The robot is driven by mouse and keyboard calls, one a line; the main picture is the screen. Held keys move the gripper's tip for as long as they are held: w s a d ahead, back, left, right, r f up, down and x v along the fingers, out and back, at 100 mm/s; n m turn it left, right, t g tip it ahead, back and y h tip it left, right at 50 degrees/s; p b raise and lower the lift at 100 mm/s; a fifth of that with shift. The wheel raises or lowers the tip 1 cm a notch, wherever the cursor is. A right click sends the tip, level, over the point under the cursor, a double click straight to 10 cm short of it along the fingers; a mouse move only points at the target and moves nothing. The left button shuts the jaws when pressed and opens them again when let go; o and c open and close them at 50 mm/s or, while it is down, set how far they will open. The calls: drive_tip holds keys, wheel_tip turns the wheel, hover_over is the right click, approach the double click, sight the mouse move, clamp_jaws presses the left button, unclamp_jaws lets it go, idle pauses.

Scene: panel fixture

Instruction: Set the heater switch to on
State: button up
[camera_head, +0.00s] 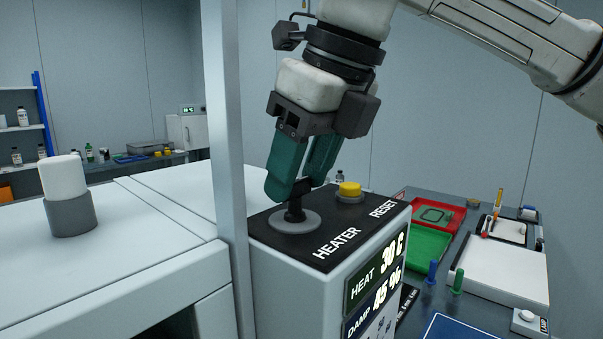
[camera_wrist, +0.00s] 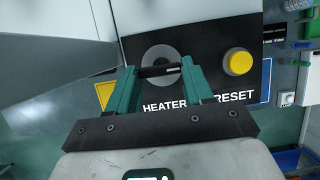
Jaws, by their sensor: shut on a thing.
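The heater switch (camera_head: 295,214) is a black lever on a round grey base, on the black top of a panel box, above the white word HEATER. My gripper (camera_head: 296,186) has green fingers that come down from above onto the lever. In the wrist view the switch's grey disc (camera_wrist: 160,55) lies between and beyond the fingertips. The black handle (camera_wrist: 160,70) spans from one finger of my gripper (camera_wrist: 161,73) to the other, and the jaws are shut on it. The fingers hide part of the lever in the head view.
A yellow RESET button (camera_head: 350,189) sits right of the switch; it also shows in the wrist view (camera_wrist: 240,63). A display (camera_head: 377,275) on the box front reads HEAT 30 C and DAMP 45 %. A grey post (camera_head: 226,150) stands close at left. Red (camera_head: 438,214) and green (camera_head: 428,247) trays lie right.

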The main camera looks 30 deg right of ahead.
idle(0.4)
drive_tip(key=o, duration=1)
drive_tip(key=shift+o, duration=0.2)
drive_tip(key=v, duration=1)
drive_tip(key=shift+r, duration=0.4)
drive_tip(key=shift+s, duration=0.15)
